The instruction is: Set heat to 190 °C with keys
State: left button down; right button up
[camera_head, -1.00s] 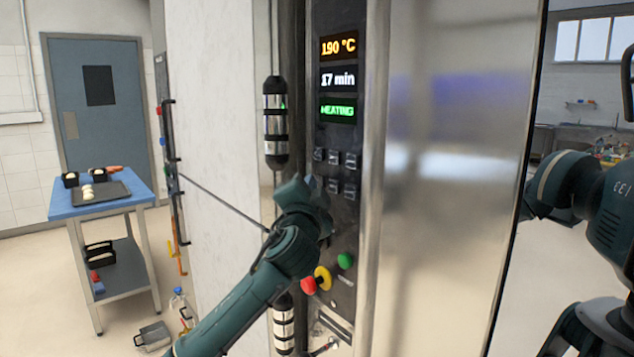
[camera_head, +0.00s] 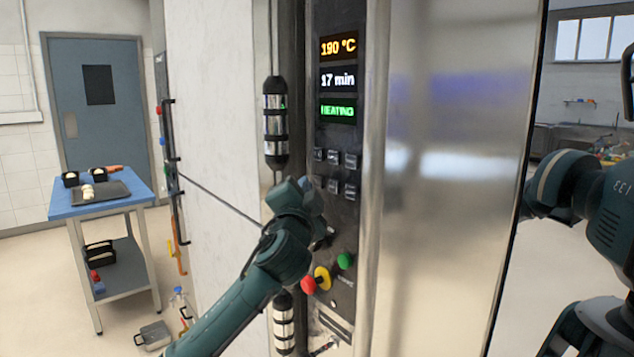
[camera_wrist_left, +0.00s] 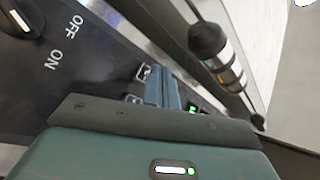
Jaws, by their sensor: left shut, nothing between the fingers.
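The oven's control panel (camera_head: 338,225) has an orange display (camera_head: 338,46) reading 190 °C. Below it are a white display (camera_head: 338,79) reading 17 min and a green display (camera_head: 338,110) reading HEATING. Two rows of small square keys (camera_head: 334,157) sit under the displays. My left gripper (camera_head: 318,190) is in front of the panel at the lower key row, covering part of its left end. In the left wrist view its shut fingers (camera_wrist_left: 162,90) point at the panel beside two keys (camera_wrist_left: 143,73); contact cannot be told. My right gripper is out of view.
Below the keys are a green button (camera_head: 345,260), a yellow-collared red knob (camera_head: 309,285) and a rotary switch (camera_wrist_left: 22,18) marked OFF and ON. A vertical handle (camera_head: 275,122) stands left of the panel. A blue-topped cart (camera_head: 70,208) is farther left.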

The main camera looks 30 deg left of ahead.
pick_arm(q)
jog(key=s, duration=0.1)
jog(key=s+a, duration=0.1)
jog(key=s, duration=0.1)
jog(key=s+a, duration=0.1)
jog(key=shift+s, duration=0.35)
dwell(0.4)
